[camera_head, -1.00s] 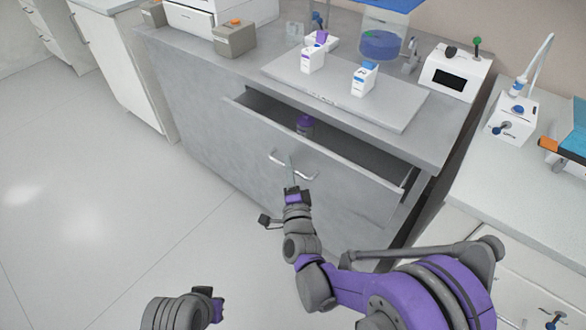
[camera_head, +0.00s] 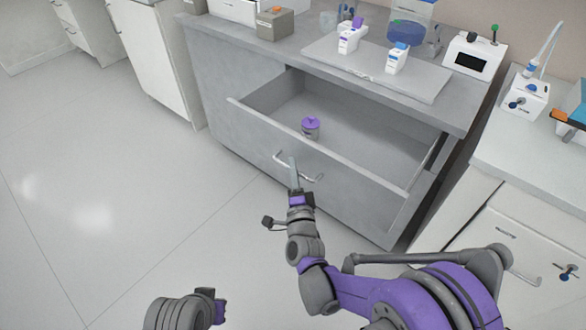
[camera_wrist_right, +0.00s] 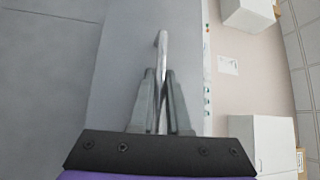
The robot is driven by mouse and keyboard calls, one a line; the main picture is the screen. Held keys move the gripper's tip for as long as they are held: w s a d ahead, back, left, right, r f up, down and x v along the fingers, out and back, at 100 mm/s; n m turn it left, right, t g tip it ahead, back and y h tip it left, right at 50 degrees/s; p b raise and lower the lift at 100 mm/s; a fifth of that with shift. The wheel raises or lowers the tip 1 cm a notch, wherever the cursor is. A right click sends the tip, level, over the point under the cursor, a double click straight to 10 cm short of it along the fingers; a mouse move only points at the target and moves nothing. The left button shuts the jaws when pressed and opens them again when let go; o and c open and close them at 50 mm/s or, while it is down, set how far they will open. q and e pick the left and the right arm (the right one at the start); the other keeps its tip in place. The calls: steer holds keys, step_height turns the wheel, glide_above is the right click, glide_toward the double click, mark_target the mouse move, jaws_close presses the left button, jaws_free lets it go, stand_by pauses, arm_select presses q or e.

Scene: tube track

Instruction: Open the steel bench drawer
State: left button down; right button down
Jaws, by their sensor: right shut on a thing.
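The steel bench drawer (camera_head: 350,171) stands well out from the grey bench (camera_head: 225,85), with its inside open to view. A small grey container with a purple top (camera_head: 311,127) stands in it, towards the front wall. My right gripper (camera_head: 294,175) is at the drawer's bar handle (camera_head: 313,178). In the right wrist view its two fingers (camera_wrist_right: 160,105) are shut on the handle (camera_wrist_right: 163,50), which runs up between them. My left arm's end shows at the bottom left in the head view; its fingers cannot be made out.
A white cabinet (camera_head: 480,215) stands to the right. The floor at left is clear.

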steer(key=shift+s+a, duration=0.15)
steer(key=shift+s, duration=0.05)
steer(key=c, duration=1.2)
jaws_free()
steer(key=shift+w, duration=0.1)
steer(key=v, duration=1.1)
steer(key=shift+p, duration=0.3)
steer(key=shift+r, duration=0.1)
